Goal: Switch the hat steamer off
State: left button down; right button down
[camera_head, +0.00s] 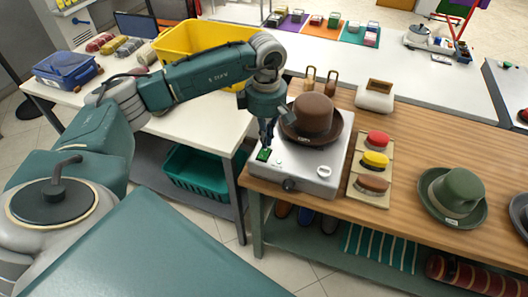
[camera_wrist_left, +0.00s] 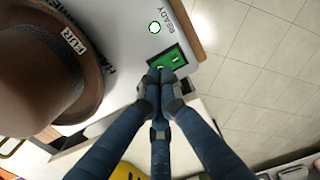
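The hat steamer (camera_head: 305,180) is a pale grey box at the left end of the wooden counter, with a brown hat (camera_head: 314,115) on top. A green switch (camera_head: 264,154) sits on its top near the left corner. Contact with the switch cannot be told. My right gripper is out of view.
A dark knob (camera_head: 288,185) is on the steamer's front. Red, yellow and brown brushes on a tray (camera_head: 355,182) stand to its right, with a green hat (camera_head: 455,192) beyond. A yellow bin (camera_head: 190,38) is on the white table behind my left arm.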

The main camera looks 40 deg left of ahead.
pick_arm(q)
jog(key=shift+f+b, duration=0.3)
jog(key=shift+f, duration=0.05)
dwell(0.7)
jog(key=shift+s+f+b, duration=0.1)
jog(key=shift+f+b, duration=0.6)
jog(key=shift+f, duration=0.15)
dwell(0.4)
jog(key=shift+r, duration=0.15)
jog(key=shift+r+p, duration=0.55)
jog(key=shift+r, duration=0.05)
jog(key=shift+r+p, duration=1.6)
jog(key=shift+r, duration=1.25)
jog(key=shift+f, duration=0.1)
